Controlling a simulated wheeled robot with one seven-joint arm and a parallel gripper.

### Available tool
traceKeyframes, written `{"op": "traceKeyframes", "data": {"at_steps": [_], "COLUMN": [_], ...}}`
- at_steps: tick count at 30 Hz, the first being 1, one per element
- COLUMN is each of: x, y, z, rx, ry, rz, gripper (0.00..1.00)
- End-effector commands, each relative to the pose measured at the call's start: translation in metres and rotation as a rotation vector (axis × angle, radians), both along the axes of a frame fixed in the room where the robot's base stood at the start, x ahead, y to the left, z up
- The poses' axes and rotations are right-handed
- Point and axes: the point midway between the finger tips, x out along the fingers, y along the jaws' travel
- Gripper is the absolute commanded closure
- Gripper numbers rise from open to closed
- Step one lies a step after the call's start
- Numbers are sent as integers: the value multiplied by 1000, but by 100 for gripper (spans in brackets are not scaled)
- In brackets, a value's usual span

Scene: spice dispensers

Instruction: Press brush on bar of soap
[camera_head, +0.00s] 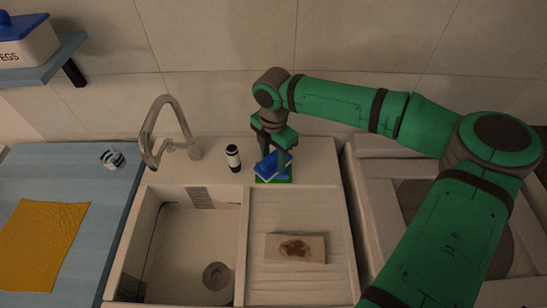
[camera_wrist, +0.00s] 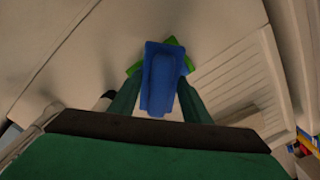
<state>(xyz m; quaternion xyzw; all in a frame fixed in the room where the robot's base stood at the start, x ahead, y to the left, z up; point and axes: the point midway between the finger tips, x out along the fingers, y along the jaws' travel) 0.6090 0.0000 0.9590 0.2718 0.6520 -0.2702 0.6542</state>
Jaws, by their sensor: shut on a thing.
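The blue brush (camera_head: 267,166) is between the fingers of my gripper (camera_head: 273,157), at the back of the sink counter. The wrist view shows the brush (camera_wrist: 160,75) with a finger of my gripper (camera_wrist: 160,92) on each side. A flat green piece, which looks like the bar of soap (camera_head: 272,180), lies on the counter directly under the brush. Its green corners (camera_wrist: 134,69) show around the brush in the wrist view. The brush covers most of the soap. I cannot tell whether they touch.
A black-and-white bottle (camera_head: 233,158) stands left of the brush, near the faucet (camera_head: 163,135). A stained board (camera_head: 295,248) lies on the ribbed drainboard (camera_head: 285,208), right of the sink basin (camera_head: 185,240). A yellow cloth (camera_head: 40,245) and a striped cup (camera_head: 112,158) are on the left counter.

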Motion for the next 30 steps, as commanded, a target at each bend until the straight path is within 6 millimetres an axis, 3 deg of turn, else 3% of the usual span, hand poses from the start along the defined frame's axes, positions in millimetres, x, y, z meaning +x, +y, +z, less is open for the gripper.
{"op": "traceKeyframes", "data": {"at_steps": [7,30], "x": [-1,0], "y": [0,0], "z": [3,57], "rx": [-1,0], "ry": [2,0], "rz": [-1,-1], "gripper": [75,75]}}
